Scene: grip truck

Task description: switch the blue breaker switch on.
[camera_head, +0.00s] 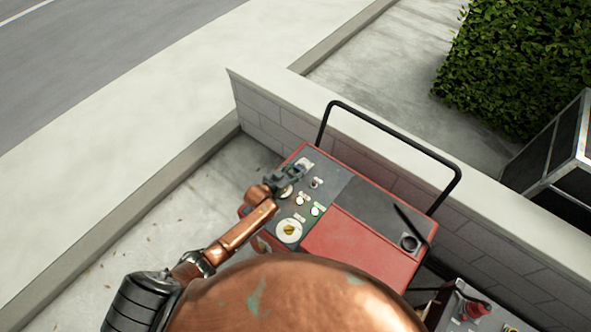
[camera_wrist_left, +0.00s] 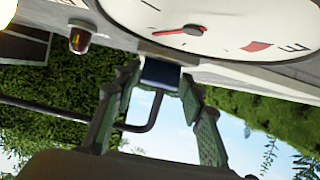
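The red machine's dark control panel (camera_head: 322,193) lies below me in the head view. My left gripper (camera_head: 298,174) is over the far-left part of this panel. In the left wrist view, a small dark-blue block, seemingly the blue breaker switch (camera_wrist_left: 160,73), sits below a white gauge (camera_wrist_left: 220,18). The left gripper's green fingers (camera_wrist_left: 160,84) are apart, one on each side of the block. I cannot tell whether they touch it. In the head view the gripper hides the switch. My right gripper is not in view.
A yellow-centred round dial (camera_head: 289,231) and several small knobs are near the gripper. A black handle bar (camera_head: 395,133) rises behind the machine, beside a low block wall (camera_head: 262,126). A black crate (camera_head: 560,150) stands at right. A red indicator (camera_wrist_left: 80,38) shows in the wrist view.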

